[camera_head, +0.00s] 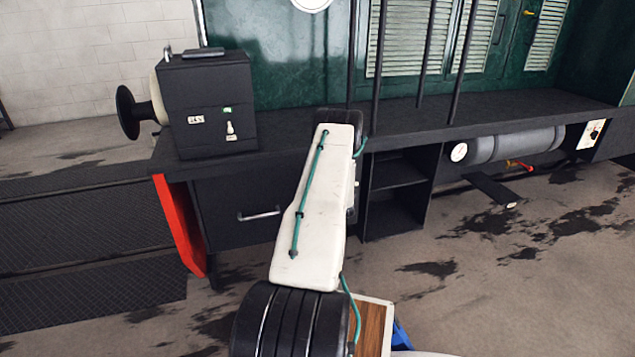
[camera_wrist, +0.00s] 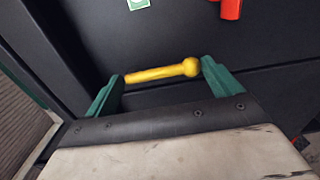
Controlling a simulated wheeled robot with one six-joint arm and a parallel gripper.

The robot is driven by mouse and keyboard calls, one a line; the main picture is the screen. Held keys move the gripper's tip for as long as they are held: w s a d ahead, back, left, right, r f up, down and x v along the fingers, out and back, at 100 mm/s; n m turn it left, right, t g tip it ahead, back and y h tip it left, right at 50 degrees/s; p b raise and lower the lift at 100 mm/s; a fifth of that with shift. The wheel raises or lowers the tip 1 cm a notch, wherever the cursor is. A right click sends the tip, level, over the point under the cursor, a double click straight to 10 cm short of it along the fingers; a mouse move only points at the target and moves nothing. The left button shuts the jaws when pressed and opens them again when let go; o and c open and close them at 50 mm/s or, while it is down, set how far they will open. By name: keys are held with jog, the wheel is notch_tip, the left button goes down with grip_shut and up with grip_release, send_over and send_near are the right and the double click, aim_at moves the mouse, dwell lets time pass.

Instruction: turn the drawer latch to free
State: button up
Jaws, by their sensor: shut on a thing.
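The yellow drawer latch (camera_wrist: 158,73), a short bar with a ball at its right end, lies nearly level in the wrist view, its right end slightly higher. My gripper (camera_wrist: 162,72) has its two green fingers at the latch's two ends and is shut on it. Behind it is a dark panel. In the head view a dark drawer (camera_head: 228,201) with a pale bar handle (camera_head: 259,215) sits under the bench, left of my arm. The latch and my gripper are hidden behind my arm there.
A black box (camera_head: 208,105) with a round black part stands on the bench (camera_head: 400,118). Thin dark posts rise from the bench right of my arm. Open shelves (camera_head: 396,185) and a grey cylinder (camera_head: 515,145) with a gauge are below. A red part (camera_wrist: 231,9) shows above the latch.

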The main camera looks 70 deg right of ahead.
jog(key=shift+w+d+r, duration=0.1)
jog(key=shift+d+r, duration=0.1)
jog(key=shift+r, duration=0.3)
jog(key=o, duration=1.1)
jog(key=shift+f, duration=0.1)
jog(key=shift+a, duration=0.1)
jog(key=v, duration=0.7)
jog(key=shift+s+a+f, duration=0.15)
jog(key=shift+s+a, duration=0.05)
jog(key=shift+a, duration=0.15)
